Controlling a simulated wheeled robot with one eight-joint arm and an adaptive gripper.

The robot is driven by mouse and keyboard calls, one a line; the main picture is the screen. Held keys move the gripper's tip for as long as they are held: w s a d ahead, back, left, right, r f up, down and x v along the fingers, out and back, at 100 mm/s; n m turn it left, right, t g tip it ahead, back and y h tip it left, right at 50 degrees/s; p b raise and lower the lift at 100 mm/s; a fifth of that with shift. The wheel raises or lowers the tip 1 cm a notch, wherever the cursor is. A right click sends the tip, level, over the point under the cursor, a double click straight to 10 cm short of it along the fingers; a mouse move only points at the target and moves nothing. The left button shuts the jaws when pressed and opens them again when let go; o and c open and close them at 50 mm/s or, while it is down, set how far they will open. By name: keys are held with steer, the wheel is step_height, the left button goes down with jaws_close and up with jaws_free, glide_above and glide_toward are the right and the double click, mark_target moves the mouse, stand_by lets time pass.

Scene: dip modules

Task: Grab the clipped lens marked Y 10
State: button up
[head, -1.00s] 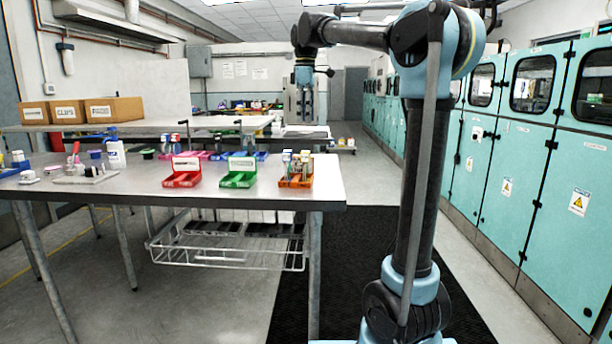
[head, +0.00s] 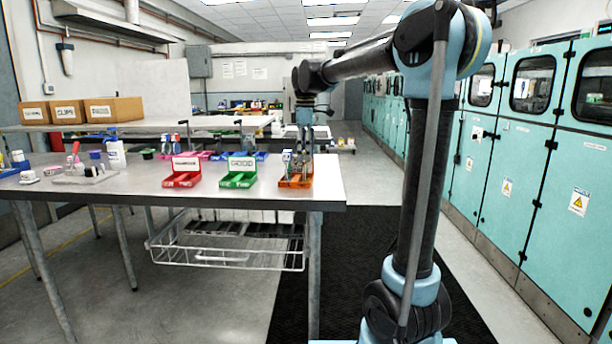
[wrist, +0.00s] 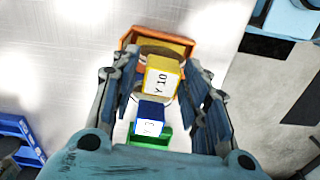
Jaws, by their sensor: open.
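The clipped lens marked Y 10 (wrist: 162,79) is a yellow block with a white label, seen between my fingers in the wrist view. It stands at the orange tray (wrist: 184,44); the tray also shows in the head view (head: 296,182). A blue-topped lens with a white label (wrist: 150,118) is just below it in the wrist view. My gripper (wrist: 165,90) is open, with one finger on each side of the yellow lens. In the head view my gripper (head: 299,165) is low over the orange tray and hides most of what it holds. I cannot tell whether the fingers touch the lens.
A green tray (head: 239,172) and a red tray (head: 183,172) stand to the left on the steel table (head: 215,195). A white bottle (head: 116,155) stands farther left. The table's right end is bare. A blue rack (wrist: 22,140) shows at the wrist view's left edge.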

steer(key=shift+f, duration=0.8)
jaws_close()
steer(key=shift+r, duration=0.1)
